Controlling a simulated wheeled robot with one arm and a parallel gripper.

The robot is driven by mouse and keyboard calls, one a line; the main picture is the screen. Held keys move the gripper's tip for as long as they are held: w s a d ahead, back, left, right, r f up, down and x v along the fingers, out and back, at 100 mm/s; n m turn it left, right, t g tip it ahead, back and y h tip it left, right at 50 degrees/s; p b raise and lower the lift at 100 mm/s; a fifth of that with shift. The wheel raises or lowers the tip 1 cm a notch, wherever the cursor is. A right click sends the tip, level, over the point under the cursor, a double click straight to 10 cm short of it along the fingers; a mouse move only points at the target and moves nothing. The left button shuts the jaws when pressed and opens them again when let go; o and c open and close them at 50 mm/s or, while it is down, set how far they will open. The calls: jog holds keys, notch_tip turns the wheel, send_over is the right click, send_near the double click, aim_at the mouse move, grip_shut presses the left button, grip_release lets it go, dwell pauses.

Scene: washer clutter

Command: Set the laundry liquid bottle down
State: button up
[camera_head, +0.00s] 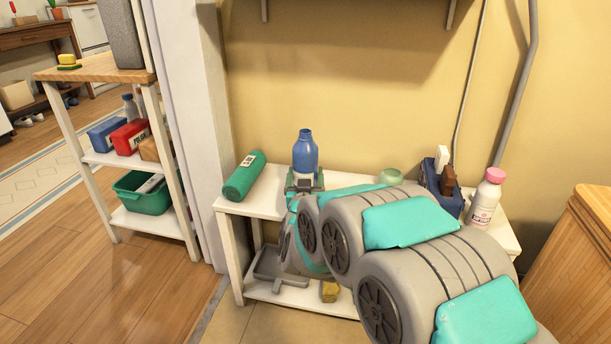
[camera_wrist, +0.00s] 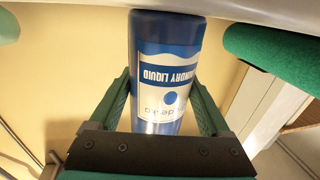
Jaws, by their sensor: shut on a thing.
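The laundry liquid bottle (camera_head: 305,152) is blue with a white and blue label and stands upright at the back of the white bench (camera_head: 262,208). My gripper (camera_head: 304,182) is around it from the front, low on the bottle in the head view. In the wrist view the bottle (camera_wrist: 168,65) lies between the two green fingers of my gripper (camera_wrist: 165,100), which are shut on it. One end of the bottle is close to a pale edge in that view. I cannot tell whether its base touches the bench. My arm hides part of the bench top.
To the right are a pale green bowl (camera_head: 390,176), a blue caddy with brushes (camera_head: 441,186) and a pink-capped white bottle (camera_head: 486,199). A grey dustpan (camera_head: 275,269) is on the lower shelf.

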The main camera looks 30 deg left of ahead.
jog(key=o, duration=1.2)
jog(key=shift+o, duration=0.2)
jog(key=shift+r, duration=0.1)
jog(key=v, duration=1.2)
jog(key=shift+p, duration=0.45)
jog(key=shift+d, duration=0.1)
